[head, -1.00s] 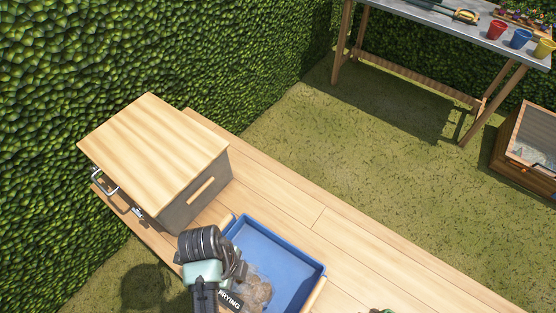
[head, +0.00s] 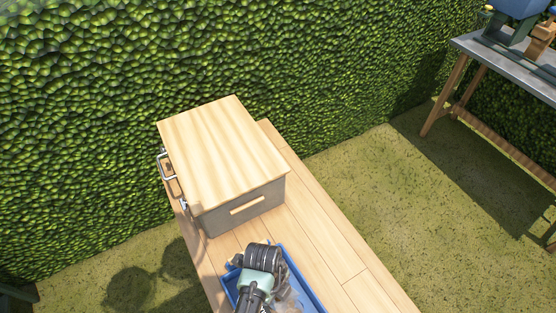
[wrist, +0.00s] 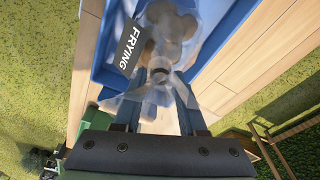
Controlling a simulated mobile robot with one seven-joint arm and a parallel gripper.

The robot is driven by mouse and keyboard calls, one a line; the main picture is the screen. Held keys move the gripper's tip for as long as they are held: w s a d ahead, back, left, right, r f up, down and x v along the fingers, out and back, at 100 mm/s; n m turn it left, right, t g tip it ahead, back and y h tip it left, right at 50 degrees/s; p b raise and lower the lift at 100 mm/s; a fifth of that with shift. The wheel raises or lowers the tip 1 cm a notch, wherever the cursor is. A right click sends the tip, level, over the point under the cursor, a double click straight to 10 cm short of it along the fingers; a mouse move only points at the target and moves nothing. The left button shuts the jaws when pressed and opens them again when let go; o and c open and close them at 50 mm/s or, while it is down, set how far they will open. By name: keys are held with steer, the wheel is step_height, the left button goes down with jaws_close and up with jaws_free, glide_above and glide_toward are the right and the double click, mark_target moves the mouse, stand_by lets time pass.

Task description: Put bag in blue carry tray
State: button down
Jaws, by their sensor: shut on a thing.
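The bag (wrist: 178,25) is clear plastic with brown round contents and a black label reading "FRYING". My gripper (wrist: 162,78) is shut on the gathered top of the bag in the wrist view. In the head view my gripper (head: 262,285) is over the blue carry tray (head: 304,283), and only part of the bag (head: 287,302) shows beside it. The tray also shows behind the bag in the wrist view (wrist: 108,65). I cannot tell whether the bag touches the tray floor.
The tray stands on a wooden plank bench (head: 345,262). A grey box with a wooden lid (head: 222,150) stands behind the tray. A hedge (head: 200,60) runs along the back. A metal-topped table (head: 505,70) is at the right, with grass between.

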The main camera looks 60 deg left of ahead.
steer(key=shift+f, duration=1.6)
steer(key=shift+f+b, duration=0.2)
steer(key=shift+b, duration=0.1)
steer(key=shift+c, duration=2.3)
jaws_free()
steer(key=shift+r, duration=0.15)
